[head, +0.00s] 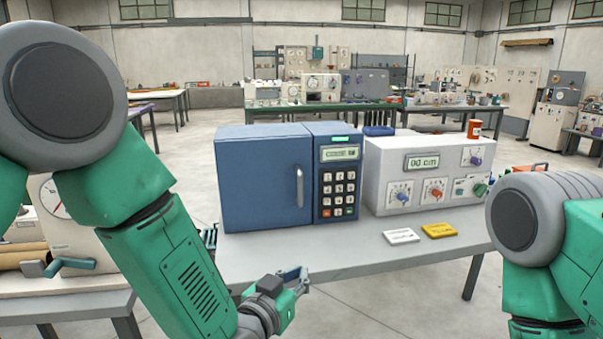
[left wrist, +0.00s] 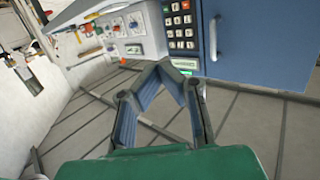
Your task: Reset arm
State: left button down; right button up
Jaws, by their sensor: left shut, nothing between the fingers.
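My left arm reaches down from the left in the head view. Its left gripper (head: 296,274) is low, in front of the table's near edge, and apart from the objects on it. In the left wrist view the two blue-lined fingers of the left gripper (left wrist: 163,68) come together at the tips, with nothing between them. My right arm shows only as a grey joint and green link at the right edge of the head view; its gripper is out of view.
A grey table (head: 340,255) carries a blue keypad box (head: 265,180), a white dial panel (head: 425,175), a white card (head: 401,236) and a yellow card (head: 439,230). A crank device (head: 75,250) stands on another table at left. Open floor lies in front.

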pick_arm(q)
jog(key=s+a+f+n+g+y, duration=0.1)
jog(key=s+a+f+g+y, duration=0.15)
jog(key=s+a+f, duration=0.5)
jog(key=s+a+f+n+g+y, duration=0.15)
jog(key=s+a+f+g, duration=0.3)
jog(key=a+f, duration=0.6)
jog(key=s+a+f+n+g+y, duration=0.1)
jog(key=s+a+f+g, duration=0.2)
jog(key=s, duration=0.8)
jog(key=s+a+f+n+g+y, duration=0.1)
jog(key=s+a+f+g, duration=0.3)
jog(key=s, duration=0.7)
jog(key=a+f+y, duration=0.1)
jog(key=a+f, duration=0.1)
jog(key=a, duration=0.2)
jog(key=shift+s+f+y, duration=0.15)
jog(key=shift+s+y, duration=0.15)
pick_arm(e)
jog(key=shift+a+r, duration=0.15)
jog(key=shift+a, duration=0.55)
